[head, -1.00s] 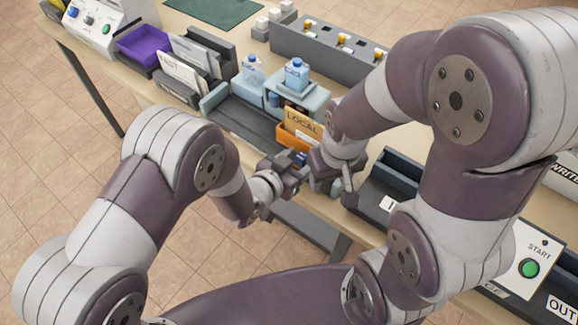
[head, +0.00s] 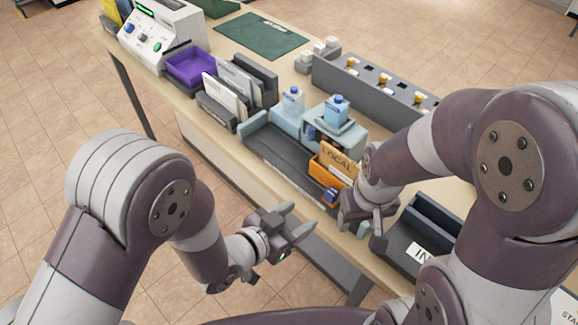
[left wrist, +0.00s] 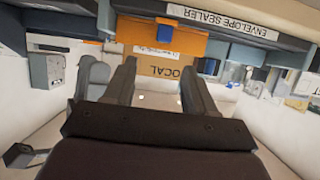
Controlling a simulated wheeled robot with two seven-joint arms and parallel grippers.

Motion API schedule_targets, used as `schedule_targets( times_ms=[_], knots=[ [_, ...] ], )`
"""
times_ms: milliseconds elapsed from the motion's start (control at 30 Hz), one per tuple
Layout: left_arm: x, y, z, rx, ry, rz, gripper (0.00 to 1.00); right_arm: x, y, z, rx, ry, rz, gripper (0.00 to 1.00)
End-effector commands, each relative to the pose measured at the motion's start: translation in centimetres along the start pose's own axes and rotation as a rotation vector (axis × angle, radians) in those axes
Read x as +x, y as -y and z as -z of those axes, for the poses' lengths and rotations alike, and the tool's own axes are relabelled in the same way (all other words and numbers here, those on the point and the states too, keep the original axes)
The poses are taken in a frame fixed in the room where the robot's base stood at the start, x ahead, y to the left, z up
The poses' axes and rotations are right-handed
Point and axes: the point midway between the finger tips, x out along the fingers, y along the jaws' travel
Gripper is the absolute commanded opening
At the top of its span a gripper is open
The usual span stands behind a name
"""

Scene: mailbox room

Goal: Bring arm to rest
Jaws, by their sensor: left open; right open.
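My left gripper (head: 290,224) is open and empty in the head view, in front of the table's near edge. In the left wrist view its two fingers (left wrist: 158,88) stand apart with nothing between them. My right gripper (head: 366,222) is open over the table's near edge, to the right of my left gripper and close to an orange bin (head: 325,172). A card marked LOCAL (head: 338,161) stands in that bin. The orange bin also shows beyond the fingers in the left wrist view (left wrist: 190,45).
The table (head: 215,145) holds a dark grey tray (head: 275,158), a light blue stand with bottles (head: 335,128), a purple tray (head: 190,66), envelope holders and a grey block (head: 345,82) with several stamps. A dark IN tray (head: 405,240) lies right of my right gripper. Tiled floor is free at left.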

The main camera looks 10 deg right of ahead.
Motion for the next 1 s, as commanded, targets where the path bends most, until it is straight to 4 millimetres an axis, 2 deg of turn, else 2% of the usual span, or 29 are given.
schedule_targets(
  times_ms=[200, 267, 333, 367, 433, 500, 600, 700, 800, 1000],
  knots=[
    [0.0, 0.0, -0.6, 0.0, 0.029, 0.0, 0.55, 0.0, 0.0, 0.0, 0.0, 0.0, 0.0, 0.55],
    [-0.2, 0.1, -2.6, -0.005, 0.123, 0.008, 0.55, 0.0, 0.0, 0.0, 0.0, 0.0, 0.0, 0.55],
    [-1.3, 0.6, -6.0, -0.022, 0.319, 0.036, 0.55, 0.0, 0.0, 0.0, 0.0, 0.0, 0.0, 0.55],
    [-2.1, 1.1, -7.1, -0.034, 0.413, 0.058, 0.55, 0.0, 0.0, 0.0, 0.0, 0.0, 0.0, 0.55],
    [-5.0, 3.4, -8.9, -0.102, 0.64, 0.145, 0.55, -0.1, 0.0, 0.0, 0.0, 0.0, 0.0, 0.55],
    [-9.0, 5.6, -9.6, -0.222, 0.842, 0.243, 0.55, -0.1, 0.0, 0.0, 0.0, 0.0, 0.0, 0.55],
    [-15.2, 7.6, -8.8, -0.457, 1.046, 0.364, 0.55, -0.1, 0.0, 0.0, 0.0, 0.0, 0.0, 0.55],
    [-19.1, 9.3, -6.9, -0.657, 1.076, 0.458, 0.55, -0.2, 0.0, 0.0, 0.0, 0.0, 0.0, 0.55],
    [-20.2, 12.0, -5.5, -0.726, 0.993, 0.541, 0.55, -0.2, 0.0, 0.0, 0.0, 0.0, 0.0, 0.55],
    [-20.7, 12.6, -5.7, -0.748, 0.986, 0.56, 0.55, -0.2, 0.0, 0.0, 0.0, 0.0, 0.0, 0.55]
  ],
)
